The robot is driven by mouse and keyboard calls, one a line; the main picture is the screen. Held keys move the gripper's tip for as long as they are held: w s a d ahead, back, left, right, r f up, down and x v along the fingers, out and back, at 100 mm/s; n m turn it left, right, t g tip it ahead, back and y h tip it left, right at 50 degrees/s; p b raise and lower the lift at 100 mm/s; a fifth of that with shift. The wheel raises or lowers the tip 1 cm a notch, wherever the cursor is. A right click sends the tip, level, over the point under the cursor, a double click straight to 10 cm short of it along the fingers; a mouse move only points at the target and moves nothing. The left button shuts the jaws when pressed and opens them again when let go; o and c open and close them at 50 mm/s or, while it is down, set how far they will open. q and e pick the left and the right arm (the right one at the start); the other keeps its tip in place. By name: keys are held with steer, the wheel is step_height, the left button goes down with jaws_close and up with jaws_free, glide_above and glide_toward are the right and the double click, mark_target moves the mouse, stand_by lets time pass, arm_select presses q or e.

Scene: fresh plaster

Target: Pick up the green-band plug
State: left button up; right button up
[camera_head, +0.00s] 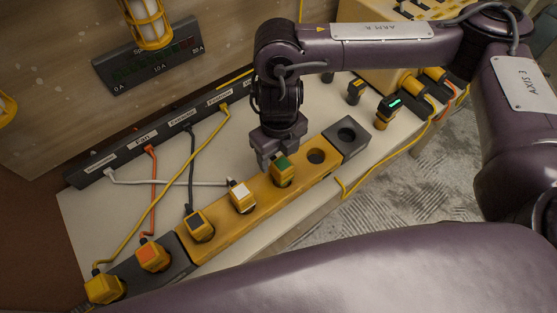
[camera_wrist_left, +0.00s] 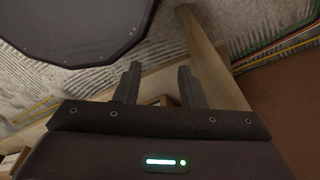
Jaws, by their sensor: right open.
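The plug with a green top (camera_head: 283,163) sits upright in the yellow section of the socket strip (camera_head: 262,200), between a white-topped plug (camera_head: 241,195) and an empty round socket (camera_head: 317,156). My right gripper (camera_head: 272,160) points down right at the green-topped plug, its fingers open; part of the plug is hidden by them, and I cannot tell whether they touch it. My left gripper (camera_wrist_left: 159,80) shows in the left wrist view, open and empty, over a pale ledge and patterned floor.
Black-topped (camera_head: 199,224), orange (camera_head: 151,257) and yellow (camera_head: 103,289) plugs fill the strip's near end. Cords run to a labelled dark rail (camera_head: 150,138). A device with a glowing green bar (camera_head: 388,111) stands at the right. A dark socket block (camera_head: 346,138) ends the strip.

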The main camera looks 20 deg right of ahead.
mark_target(283, 164)
steer(key=shift+f, duration=0.95)
steer(key=shift+s+f, duration=0.1)
steer(key=shift+f, duration=0.1)
steer(key=shift+s+d+f, duration=0.1)
steer(key=shift+f, duration=0.1)
steer(key=f, duration=0.4)
steer(key=shift+s+d, duration=0.1)
steer(key=shift+d, duration=0.15)
steer(key=shift+f, duration=0.35)
arm_select(q)
steer(key=shift+s+r, duration=0.1)
steer(key=shift+s, duration=0.45)
